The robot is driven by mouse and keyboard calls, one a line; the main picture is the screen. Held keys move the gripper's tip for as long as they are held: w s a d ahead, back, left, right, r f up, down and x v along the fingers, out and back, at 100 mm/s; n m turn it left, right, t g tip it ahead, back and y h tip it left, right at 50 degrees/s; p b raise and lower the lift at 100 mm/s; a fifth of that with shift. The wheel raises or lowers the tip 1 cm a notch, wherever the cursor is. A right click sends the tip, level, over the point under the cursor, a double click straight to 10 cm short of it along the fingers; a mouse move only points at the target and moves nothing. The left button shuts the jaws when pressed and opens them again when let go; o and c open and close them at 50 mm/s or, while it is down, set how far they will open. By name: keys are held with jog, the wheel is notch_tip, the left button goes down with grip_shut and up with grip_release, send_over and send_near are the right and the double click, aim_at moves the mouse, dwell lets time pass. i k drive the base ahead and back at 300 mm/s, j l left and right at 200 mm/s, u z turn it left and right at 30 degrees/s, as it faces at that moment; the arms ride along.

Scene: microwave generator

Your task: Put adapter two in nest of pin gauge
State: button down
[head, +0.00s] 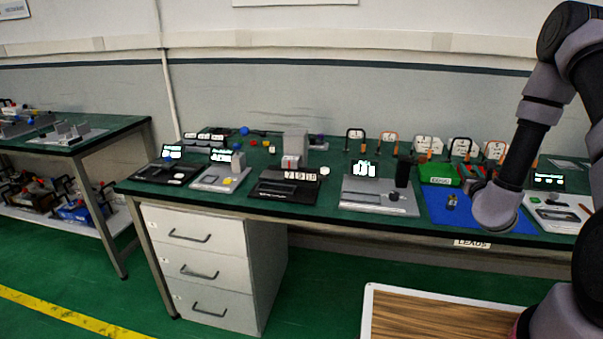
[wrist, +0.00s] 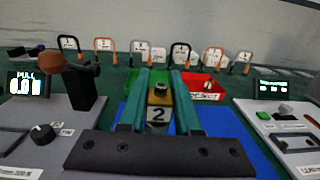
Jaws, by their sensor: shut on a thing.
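In the wrist view the two teal fingers of my gripper (wrist: 163,112) are shut on adapter two (wrist: 157,100), a brass-coloured block with a dark round top and a white "2" label. The adapter sits upright between the fingers. In the head view my arm's end is over the blue mat, and the fingers are hidden. No readable label marks the pin gauge. A pale station with a lit display (head: 550,180) stands to the right of the mat, and it also shows in the wrist view (wrist: 285,122). I cannot tell whether it is the pin gauge, and its nest is not clear.
A green bin (head: 440,173) and a red bin (wrist: 207,86) stand behind the blue mat (head: 432,205). A small brass and dark item (head: 451,201) shows on the mat. A pull tester with a dark post (head: 403,171) stands to the left.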

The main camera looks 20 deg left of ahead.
aim_at(209, 180)
jog(key=j+z, duration=0.1)
jog(key=z, duration=0.35)
jog(key=j+z, duration=0.15)
jog(key=z, duration=0.25)
jog(key=j+z, duration=0.1)
jog(key=z, duration=0.35)
jog(key=k+z, duration=0.1)
jog(key=z, duration=0.35)
jog(key=k+j+z, duration=0.1)
jog(key=z, duration=0.75)
jog(key=k+j+z, duration=0.15)
jog(key=k, duration=0.5)
jog(key=k+u, duration=0.15)
jog(key=u, duration=0.35)
jog(key=k+j+u, duration=0.1)
jog(key=u, duration=0.85)
jog(key=j+u, duration=0.15)
jog(key=u, duration=0.35)
jog(key=k+j+u, duration=0.1)
jog(key=u, duration=0.4)
jog(key=j+u, duration=0.1)
jog(key=u, duration=0.4)
jog(key=j+u, duration=0.1)
jog(key=u, duration=0.4)
